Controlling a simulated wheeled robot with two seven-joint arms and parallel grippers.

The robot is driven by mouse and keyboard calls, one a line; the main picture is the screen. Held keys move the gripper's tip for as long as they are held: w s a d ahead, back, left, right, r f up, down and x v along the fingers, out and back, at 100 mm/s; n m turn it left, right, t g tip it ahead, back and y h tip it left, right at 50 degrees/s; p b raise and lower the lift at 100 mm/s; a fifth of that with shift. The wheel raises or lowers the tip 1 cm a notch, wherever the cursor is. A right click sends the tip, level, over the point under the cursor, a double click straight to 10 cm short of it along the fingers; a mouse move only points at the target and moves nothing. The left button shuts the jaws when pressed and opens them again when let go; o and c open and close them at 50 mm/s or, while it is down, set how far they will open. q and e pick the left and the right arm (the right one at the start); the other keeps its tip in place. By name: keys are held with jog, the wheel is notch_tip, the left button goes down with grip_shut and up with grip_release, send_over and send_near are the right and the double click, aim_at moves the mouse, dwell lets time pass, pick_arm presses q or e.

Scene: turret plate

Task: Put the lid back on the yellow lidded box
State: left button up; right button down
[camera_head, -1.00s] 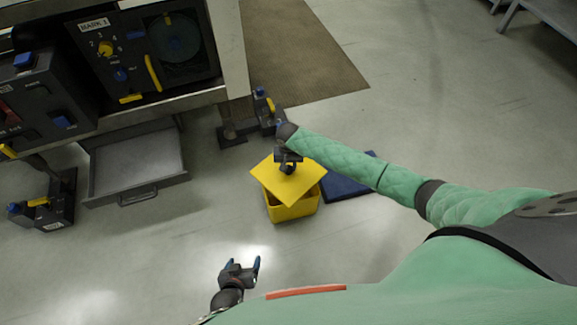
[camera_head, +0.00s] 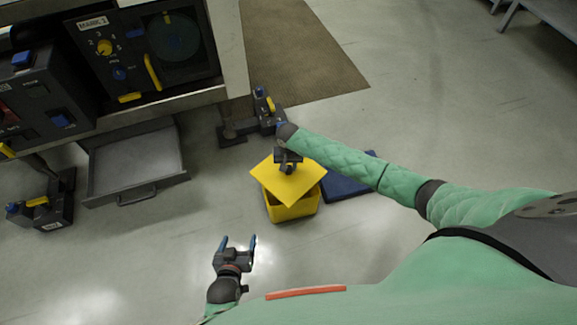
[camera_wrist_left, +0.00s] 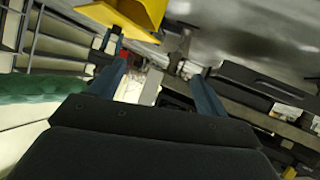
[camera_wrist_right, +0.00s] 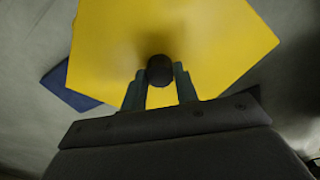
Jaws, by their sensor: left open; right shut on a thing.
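The yellow box (camera_head: 292,210) stands on the floor in the head view. Its yellow lid (camera_head: 276,183) is over the box, turned at an angle to it, with the box's front and right side showing below. I cannot tell whether the lid touches the rim. My right gripper (camera_head: 287,166) is shut on the lid's dark round knob (camera_wrist_right: 160,70), which shows between the fingers in the right wrist view. My left gripper (camera_head: 237,240) is open and empty, left of and nearer to me than the box. A yellow box part (camera_wrist_left: 130,15) shows at the top of the left wrist view.
A blue mat (camera_head: 347,181) lies on the floor right of the box. An open grey drawer (camera_head: 135,165) and the machine panel (camera_head: 150,55) stand at the left. A dark fixture (camera_head: 262,120) sits behind the box. The floor at front left is clear.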

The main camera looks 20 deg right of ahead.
jog(key=shift+f, duration=0.2)
jog(key=shift+f+b, duration=0.2)
jog(key=shift+b, duration=0.35)
jog(key=shift+f, duration=0.1)
jog(key=shift+f+b, duration=0.15)
jog(key=shift+b, duration=0.2)
jog(key=shift+f, duration=1)
pick_arm(q)
jog(key=w+r+t, duration=0.3)
jog(key=r+t, duration=0.1)
jog(key=r, duration=0.7)
jog(key=w+r+t+h, duration=0.1)
jog(key=w+r+t, duration=0.3)
jog(key=r, duration=0.7)
jog(key=shift+r+h, duration=0.3)
pick_arm(e)
jog(key=shift+f, duration=0.2)
pick_arm(q)
jog(key=shift+s+d, duration=0.1)
jog(key=shift+s, duration=0.05)
